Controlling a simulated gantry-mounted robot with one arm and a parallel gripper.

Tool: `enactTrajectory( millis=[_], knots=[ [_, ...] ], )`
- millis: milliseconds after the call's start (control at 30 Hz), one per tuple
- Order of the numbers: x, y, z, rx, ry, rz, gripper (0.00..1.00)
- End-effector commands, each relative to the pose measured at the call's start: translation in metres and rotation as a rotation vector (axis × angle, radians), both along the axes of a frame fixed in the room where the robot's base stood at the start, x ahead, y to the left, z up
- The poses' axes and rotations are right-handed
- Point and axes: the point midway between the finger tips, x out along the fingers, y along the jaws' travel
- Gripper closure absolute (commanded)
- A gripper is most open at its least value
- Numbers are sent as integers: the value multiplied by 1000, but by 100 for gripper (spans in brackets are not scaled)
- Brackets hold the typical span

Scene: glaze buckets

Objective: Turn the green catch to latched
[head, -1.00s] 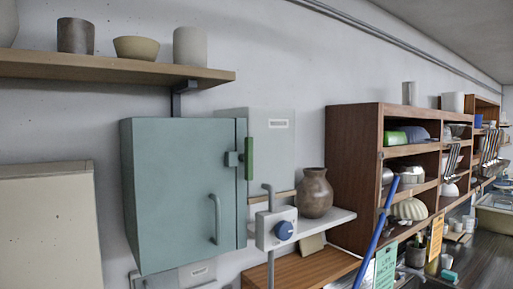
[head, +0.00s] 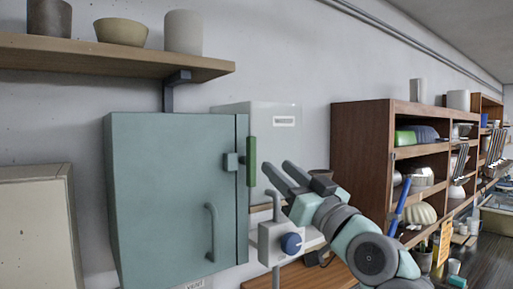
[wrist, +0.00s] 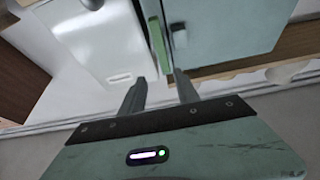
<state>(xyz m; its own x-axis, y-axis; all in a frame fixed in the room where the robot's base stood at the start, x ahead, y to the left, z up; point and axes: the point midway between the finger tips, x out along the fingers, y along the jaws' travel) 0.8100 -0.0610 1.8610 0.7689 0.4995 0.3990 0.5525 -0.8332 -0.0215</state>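The green catch (head: 251,161) is an upright bar at the right edge of the closed teal cabinet door (head: 175,190). A dark grey block (head: 231,162) sits beside it on the door. In the wrist view the catch (wrist: 157,42) stands just past my fingertips, next to the teal cabinet front (wrist: 225,30). My gripper (head: 277,166) is to the right of the catch, at about its height, with its fingers pointing at it. In the wrist view my gripper (wrist: 160,76) has its two fingers apart with nothing between them. I see no clear contact with the catch.
A wooden shelf (head: 120,60) with pots hangs above the cabinet. A brown shelving unit (head: 360,150) stands to the right. A pale panel (head: 270,120) is on the wall behind the catch.

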Motion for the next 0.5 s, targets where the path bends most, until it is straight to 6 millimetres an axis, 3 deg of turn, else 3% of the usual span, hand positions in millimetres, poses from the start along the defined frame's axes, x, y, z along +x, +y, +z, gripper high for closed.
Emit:
enactTrajectory(
  millis=[167, 500],
  knots=[
    [0, 13, 8, -32, 4, 21, 62],
    [44, 43, 33, -30, 5, 21, 62]
  ],
)
